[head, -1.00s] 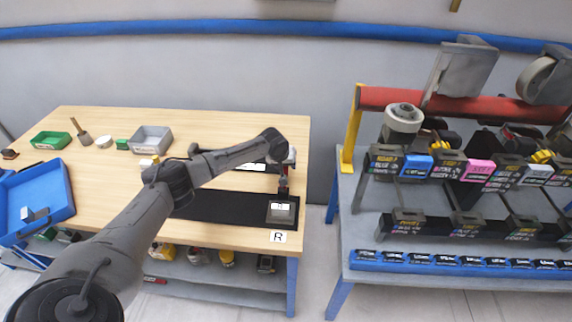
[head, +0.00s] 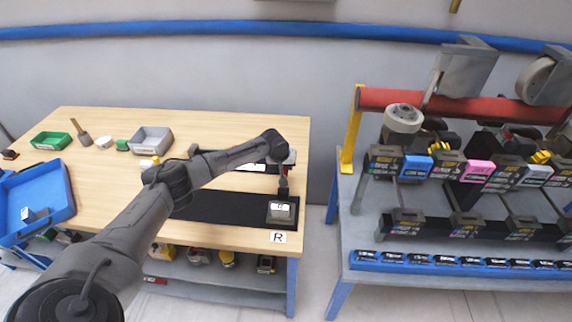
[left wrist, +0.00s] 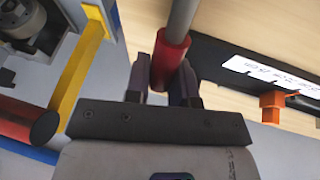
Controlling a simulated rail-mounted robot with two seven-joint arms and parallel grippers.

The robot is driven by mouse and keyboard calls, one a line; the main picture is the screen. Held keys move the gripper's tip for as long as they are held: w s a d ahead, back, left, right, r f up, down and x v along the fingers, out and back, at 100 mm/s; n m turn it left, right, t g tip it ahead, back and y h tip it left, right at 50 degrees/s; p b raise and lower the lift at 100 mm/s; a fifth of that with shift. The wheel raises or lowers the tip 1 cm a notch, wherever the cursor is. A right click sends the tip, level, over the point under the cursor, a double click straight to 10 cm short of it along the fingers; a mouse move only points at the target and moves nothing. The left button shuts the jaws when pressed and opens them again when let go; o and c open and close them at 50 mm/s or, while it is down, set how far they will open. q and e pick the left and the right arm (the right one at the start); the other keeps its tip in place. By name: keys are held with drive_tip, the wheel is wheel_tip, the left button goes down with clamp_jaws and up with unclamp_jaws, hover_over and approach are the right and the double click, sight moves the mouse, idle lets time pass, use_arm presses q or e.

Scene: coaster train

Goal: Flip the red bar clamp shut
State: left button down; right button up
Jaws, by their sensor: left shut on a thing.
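In the left wrist view, a red cylindrical grip (left wrist: 171,58) sits on a grey rod (left wrist: 183,18). The two dark fingers of my left gripper (left wrist: 164,82) are closed around the lower part of the red grip, one on each side. In the head view, my left gripper (head: 284,184) is at the right end of the table, just above a grey block (head: 281,212) on a black strip (head: 223,208). The rest of the clamp is mostly hidden by my arm and gripper. My right gripper is not in view.
A blue tray (head: 68,190), a grey bin (head: 151,139) and a green bin (head: 50,140) are on the left. A grey rack bench (head: 440,277) stands to the right, across a gap.

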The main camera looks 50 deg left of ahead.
sight(285, 171)
use_arm(q)
drive_tip(key=shift+s+d+r+t+y+p, duration=0.2)
drive_tip(key=shift+r+t+y+p, duration=0.3)
drive_tip(key=shift+p, duration=1.05)
drive_tip(key=shift+s+d+r+t+y+p, duration=0.2)
drive_tip(key=shift+r+t+y+p, duration=0.25)
drive_tip(key=shift+p, duration=1.05)
drive_tip(key=shift+s+d+r+t+y+p, duration=0.1)
drive_tip(key=shift+d+r+t+y+p, duration=0.4)
drive_tip(key=shift+p, duration=1.05)
drive_tip(key=shift+s+a+r+p, duration=0.1)
drive_tip(key=shift+a+r+p, duration=0.05)
drive_tip(key=shift+r+p, duration=0.15)
drive_tip(key=shift+s+r+t+y, duration=0.2)
drive_tip(key=shift+t+y, duration=0.25)
drive_tip(key=shift+t, duration=0.1)
drive_tip(key=shift+s+d+r+m+t+y, duration=0.3)
drive_tip(key=shift+d+r+t+y, duration=0.1)
drive_tip(key=shift+d+t, duration=0.1)
drive_tip(key=c, duration=1)
unclamp_jaws()
drive_tip(key=shift+o, duration=0.2)
